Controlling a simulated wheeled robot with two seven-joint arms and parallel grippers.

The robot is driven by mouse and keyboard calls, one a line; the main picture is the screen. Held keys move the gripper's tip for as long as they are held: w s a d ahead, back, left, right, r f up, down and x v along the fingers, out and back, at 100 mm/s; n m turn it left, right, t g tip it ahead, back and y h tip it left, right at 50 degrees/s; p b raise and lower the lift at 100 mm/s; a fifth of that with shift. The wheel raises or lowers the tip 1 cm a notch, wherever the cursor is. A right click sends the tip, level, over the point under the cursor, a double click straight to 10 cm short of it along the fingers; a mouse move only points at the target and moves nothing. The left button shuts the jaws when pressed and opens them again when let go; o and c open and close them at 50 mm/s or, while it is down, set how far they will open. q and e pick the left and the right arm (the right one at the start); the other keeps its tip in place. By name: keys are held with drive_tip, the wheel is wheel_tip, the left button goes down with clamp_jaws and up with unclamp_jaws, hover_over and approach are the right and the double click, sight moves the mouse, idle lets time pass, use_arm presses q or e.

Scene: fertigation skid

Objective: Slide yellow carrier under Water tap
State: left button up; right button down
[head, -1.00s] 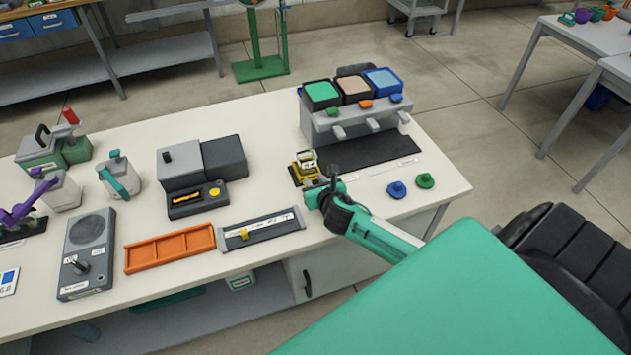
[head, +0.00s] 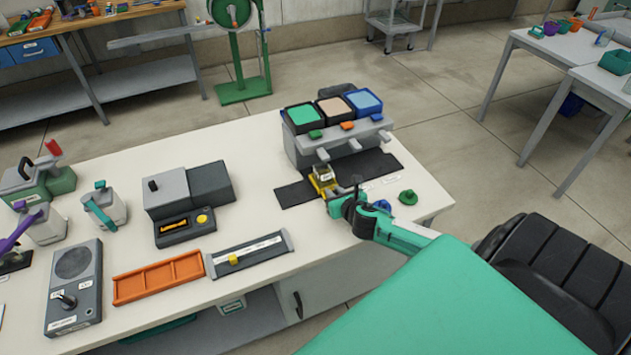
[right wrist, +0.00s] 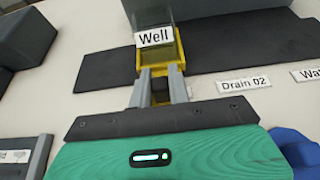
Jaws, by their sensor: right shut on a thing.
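The yellow carrier (head: 321,186) stands on the black mat (head: 295,194), near the front of the grey dispenser and left of its middle spout. In the right wrist view the carrier (right wrist: 182,64) holds a clear vessel labelled "Well" (right wrist: 154,37). My right gripper (right wrist: 162,88) is shut on the carrier's near side; in the head view it (head: 335,194) reaches in from the front right. The dispenser (head: 345,146) has three spouts over the mat. A label starting "Wat" (right wrist: 309,74) lies to the right of a "Drain 02" label (right wrist: 243,84). My left gripper is not in view.
A blue knob (head: 381,204) and a green knob (head: 407,198) stand on the table to the right of my gripper. The mat right of the carrier is clear. A grey slider panel (head: 247,255) and an orange tray (head: 158,281) lie to the left.

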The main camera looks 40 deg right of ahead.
drive_tip(key=d, duration=0.2)
drive_tip(key=s+d, duration=0.1)
drive_tip(key=d, duration=0.2)
drive_tip(key=s+d, duration=0.1)
drive_tip(key=d, duration=0.2)
drive_tip(key=shift+d, duration=0.1)
drive_tip(key=c, duration=1.3)
unclamp_jaws()
drive_tip(key=shift+s+r, duration=0.15)
drive_tip(key=shift+s, duration=0.4)
drive_tip(key=v, duration=0.6)
drive_tip(key=b+v, duration=0.1)
drive_tip(key=v, duration=0.5)
drive_tip(key=shift+s+a+r, duration=0.15)
drive_tip(key=shift+s+a, duration=0.15)
